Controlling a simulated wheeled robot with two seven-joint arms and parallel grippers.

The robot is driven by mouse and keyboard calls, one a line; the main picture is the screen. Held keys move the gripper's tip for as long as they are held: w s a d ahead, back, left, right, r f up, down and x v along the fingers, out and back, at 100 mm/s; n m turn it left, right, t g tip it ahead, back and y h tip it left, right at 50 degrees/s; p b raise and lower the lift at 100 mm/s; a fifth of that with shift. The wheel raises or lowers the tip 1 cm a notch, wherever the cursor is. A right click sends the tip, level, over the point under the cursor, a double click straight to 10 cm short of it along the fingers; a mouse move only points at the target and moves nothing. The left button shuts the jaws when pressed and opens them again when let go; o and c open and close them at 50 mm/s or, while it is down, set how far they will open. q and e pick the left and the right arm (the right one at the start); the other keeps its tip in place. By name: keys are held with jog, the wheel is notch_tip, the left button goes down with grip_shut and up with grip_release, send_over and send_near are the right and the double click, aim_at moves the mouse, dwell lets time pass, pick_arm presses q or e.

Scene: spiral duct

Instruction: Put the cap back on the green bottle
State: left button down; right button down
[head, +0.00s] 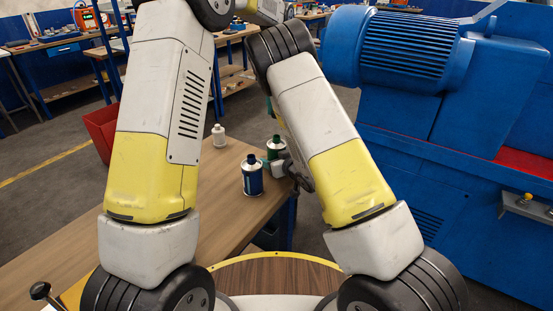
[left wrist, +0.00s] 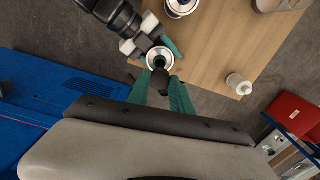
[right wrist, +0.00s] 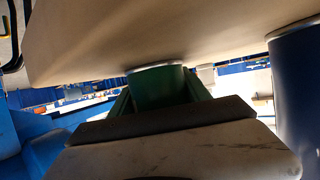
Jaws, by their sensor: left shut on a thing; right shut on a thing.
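The green bottle (head: 272,150) stands upright on the wooden table. Its open mouth faces up in the left wrist view (left wrist: 160,60), and its green side fills the middle of the right wrist view (right wrist: 160,86). My right gripper (right wrist: 158,92) is shut around its body. My left gripper (left wrist: 166,84) is shut on the small dark cap (left wrist: 162,77), close by the bottle's mouth. The cap partly overlaps the bottle's rim in that view; I cannot tell whether they touch. In the head view my right arm hides most of the left gripper.
A blue bottle (head: 252,180) stands close beside the green one, nearer me. A white bottle (head: 218,137) stands farther left on the table (head: 225,200). A red bin (head: 101,130) is at the table's far left. A large blue machine (head: 440,110) stands to the right.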

pick_arm(q)
send_over(277, 136)
jog(key=shift+s+a+f, duration=0.1)
jog(key=shift+f, duration=2.4)
jog(key=shift+f, duration=0.85)
jog(key=shift+f, duration=0.6)
